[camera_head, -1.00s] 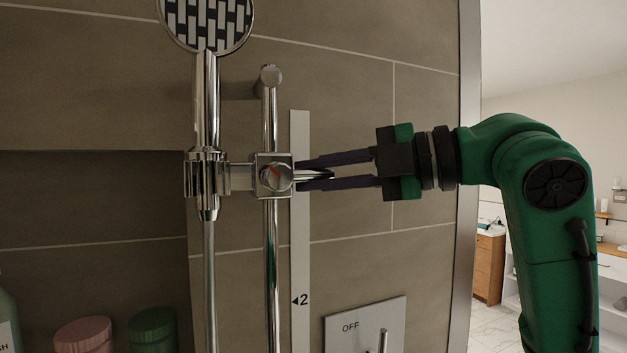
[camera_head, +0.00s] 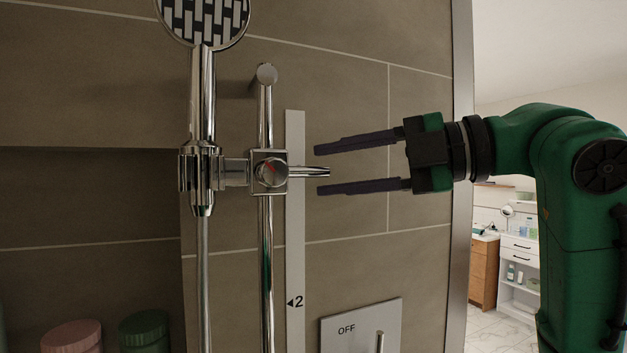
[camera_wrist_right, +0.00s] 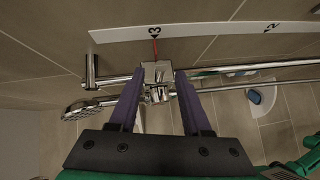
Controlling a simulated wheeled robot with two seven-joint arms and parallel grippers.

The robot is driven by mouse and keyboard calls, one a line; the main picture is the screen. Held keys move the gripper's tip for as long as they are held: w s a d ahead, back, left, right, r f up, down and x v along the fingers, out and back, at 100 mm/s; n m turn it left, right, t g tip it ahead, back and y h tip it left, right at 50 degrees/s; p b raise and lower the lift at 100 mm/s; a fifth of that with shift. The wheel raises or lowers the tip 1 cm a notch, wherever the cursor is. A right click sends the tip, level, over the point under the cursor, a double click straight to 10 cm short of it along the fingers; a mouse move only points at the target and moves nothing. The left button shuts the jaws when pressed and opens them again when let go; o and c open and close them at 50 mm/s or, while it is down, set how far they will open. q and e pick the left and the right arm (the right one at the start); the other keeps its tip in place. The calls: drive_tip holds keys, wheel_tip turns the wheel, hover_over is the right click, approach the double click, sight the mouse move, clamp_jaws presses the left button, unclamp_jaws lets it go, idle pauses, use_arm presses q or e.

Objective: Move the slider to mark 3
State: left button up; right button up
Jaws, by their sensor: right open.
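The chrome slider (camera_head: 268,172) sits on the vertical shower rail (camera_head: 266,270), well above mark 2 on the pale scale strip (camera_head: 295,240). Its short lever (camera_head: 310,172) points right. In the right wrist view the slider (camera_wrist_right: 157,72) has a red pointer (camera_wrist_right: 154,50) that lines up with mark 3 (camera_wrist_right: 154,31). My right gripper (camera_head: 318,170) is open, its fingertips above and below the lever's end with gaps on both sides. The fingers also show apart in the right wrist view (camera_wrist_right: 158,75). My left gripper is not in view.
The hand shower (camera_head: 203,100) hangs in the holder left of the slider, its hose below. A control plate (camera_head: 362,325) marked OFF is low on the wall. A pink jar (camera_head: 72,338) and a green jar (camera_head: 145,332) stand in the niche.

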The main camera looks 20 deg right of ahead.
drive_tip(key=b+v, duration=0.2)
drive_tip(key=v, duration=0.9)
drive_tip(key=shift+d, duration=0.1)
